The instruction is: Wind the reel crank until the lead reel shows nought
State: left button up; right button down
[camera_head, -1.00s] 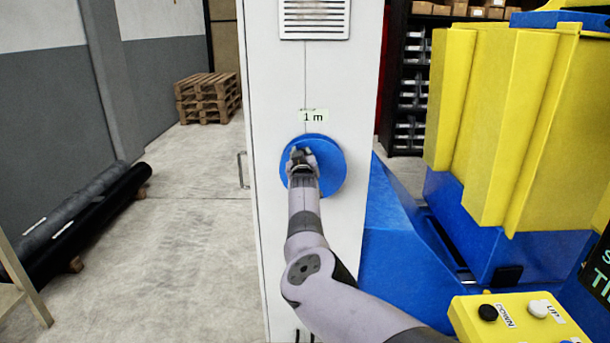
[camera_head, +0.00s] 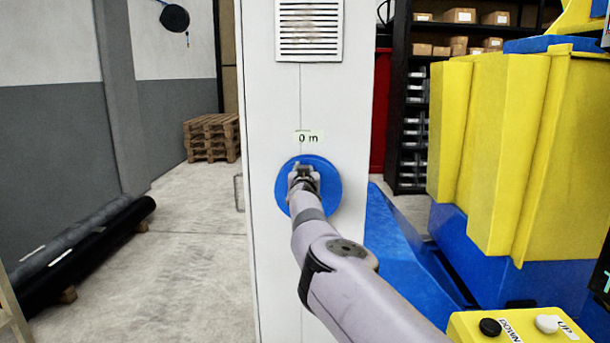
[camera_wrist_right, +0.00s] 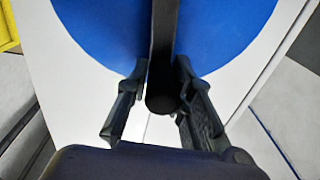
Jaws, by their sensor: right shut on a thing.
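The lead reel (camera_head: 327,188) is a blue disc on the front of a pale cabinet. The label above it (camera_head: 309,137) reads "0 m". My right gripper (camera_head: 303,170) is at the reel's face and covers part of it in the head view. In the right wrist view my right gripper (camera_wrist_right: 158,105) has its two fingers on either side of the dark crank (camera_wrist_right: 162,50), shut on it, with the blue reel (camera_wrist_right: 100,30) behind. The crank is mostly hidden by my gripper in the head view. My left gripper is not in view.
The pale cabinet (camera_head: 262,100) has a vent grille above the label. A yellow and blue machine (camera_head: 490,150) stands at the right, with a yellow button box (camera_head: 515,325) in front. Black rolls (camera_head: 85,240) and pallets (camera_head: 212,138) lie at the left. Floor between is clear.

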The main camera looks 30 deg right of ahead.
jog(key=shift+a+f, duration=0.2)
jog(key=shift+f, duration=0.25)
jog(key=c, duration=1.7)
grip_release()
jog(key=shift+r, duration=0.1)
jog(key=o, duration=0.3)
jog(key=shift+w, duration=0.15)
jog(key=shift+d+r, duration=0.15)
jog(key=shift+r, duration=5.05)
jog(key=shift+f, duration=0.1)
